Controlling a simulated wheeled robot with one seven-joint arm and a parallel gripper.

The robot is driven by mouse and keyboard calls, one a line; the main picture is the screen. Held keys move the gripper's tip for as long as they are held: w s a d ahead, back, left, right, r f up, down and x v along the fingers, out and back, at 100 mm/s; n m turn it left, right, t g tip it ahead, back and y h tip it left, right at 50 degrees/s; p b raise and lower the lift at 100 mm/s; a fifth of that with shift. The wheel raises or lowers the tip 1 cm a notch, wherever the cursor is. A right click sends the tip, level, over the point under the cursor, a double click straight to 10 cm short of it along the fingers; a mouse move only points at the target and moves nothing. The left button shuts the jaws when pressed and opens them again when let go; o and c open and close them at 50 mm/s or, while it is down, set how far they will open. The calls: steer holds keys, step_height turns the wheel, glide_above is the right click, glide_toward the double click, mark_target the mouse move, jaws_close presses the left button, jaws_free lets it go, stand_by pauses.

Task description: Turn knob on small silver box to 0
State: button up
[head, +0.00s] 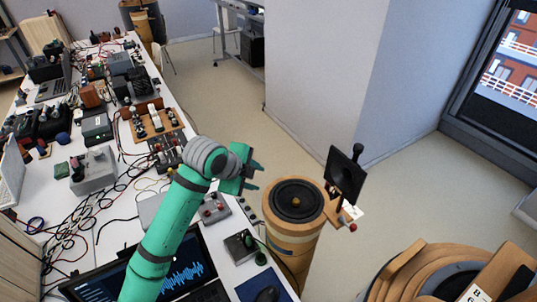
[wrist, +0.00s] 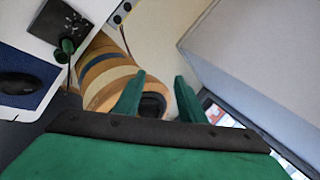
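My gripper (head: 254,176) is open and empty, raised over the table's right edge near the wooden drum speaker. Its two green fingers also stand apart in the wrist view (wrist: 160,77). A small grey box with red knobs (head: 214,208) lies on the table just below my gripper in the head view. A small dark-topped box (head: 239,246) with a green knob (head: 261,258) stands nearer the front edge; it also shows at the upper left of the wrist view (wrist: 58,20). I cannot tell which is the silver box or read any dial. My gripper touches neither.
A round wooden speaker (head: 295,200) stands beside the table, with a black panel (head: 345,175) at its right. A laptop (head: 180,275), cables and a larger grey box (head: 93,172) crowd the table (head: 115,232). The floor (head: 225,110) behind is clear.

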steer(key=w+d+r+n+t+h, duration=0.1)
steer(key=d+r+n+t+h, duration=0.2)
steer(key=d+r+n+h, duration=0.1)
steer(key=shift+w+d+r+n+t, duration=0.4)
steer(key=shift+d+r, duration=0.55)
steer(key=shift+r, duration=0.6)
